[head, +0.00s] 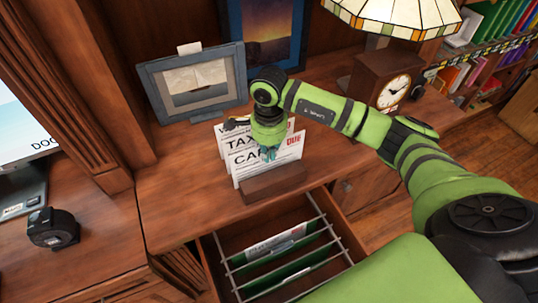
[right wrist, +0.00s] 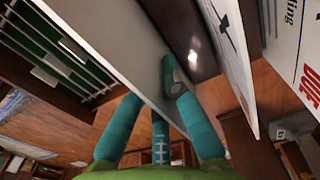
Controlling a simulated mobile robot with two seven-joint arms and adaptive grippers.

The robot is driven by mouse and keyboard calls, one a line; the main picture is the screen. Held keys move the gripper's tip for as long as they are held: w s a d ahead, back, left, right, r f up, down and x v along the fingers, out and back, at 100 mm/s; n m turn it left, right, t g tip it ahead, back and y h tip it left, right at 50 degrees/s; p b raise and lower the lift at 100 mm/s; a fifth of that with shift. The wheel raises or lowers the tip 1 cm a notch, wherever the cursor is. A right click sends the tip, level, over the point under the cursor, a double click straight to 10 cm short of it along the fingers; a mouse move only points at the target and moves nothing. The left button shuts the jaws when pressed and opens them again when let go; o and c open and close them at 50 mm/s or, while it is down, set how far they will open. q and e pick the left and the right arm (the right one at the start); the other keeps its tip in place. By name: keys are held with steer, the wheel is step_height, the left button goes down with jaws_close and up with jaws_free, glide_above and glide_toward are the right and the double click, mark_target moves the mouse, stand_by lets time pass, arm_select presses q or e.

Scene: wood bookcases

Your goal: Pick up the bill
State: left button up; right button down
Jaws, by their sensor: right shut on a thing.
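White bills stand upright in a wooden holder (head: 272,184) on the desk. The front bill (head: 243,160) shows "CAR" and a red "DUE"; another bill (head: 226,138) behind it shows "TAX". My right gripper (head: 268,153) reaches down from above onto the bills and covers part of their print. In the right wrist view, its teal fingers (right wrist: 166,92) are shut on a pale bill (right wrist: 142,45) seen nearly edge-on. Other printed sheets (right wrist: 295,50) stand beside it. I cannot tell whether the held bill is clear of the holder. My left gripper is out of view.
An open drawer (head: 207,252) with hanging files (head: 270,250) lies below the holder. A framed sailboat picture (head: 192,82) stands behind left. A clock (head: 393,92) and a lamp (head: 390,14) stand right. A black tape dispenser (head: 52,229) sits left.

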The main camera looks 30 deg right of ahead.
step_height(320, 180, up, 3)
steer(key=shift+w+r+b, duration=0.1)
steer(key=shift+b, duration=0.55)
steer(key=s+d+r+b, duration=0.3)
steer(key=d+r, duration=0.4)
steer(key=d, duration=0.4)
steer(key=shift+s+r+b, duration=0.2)
steer(key=shift+s+b, duration=0.1)
steer(key=shift+s, duration=0.4)
steer(key=shift+a, duration=0.1)
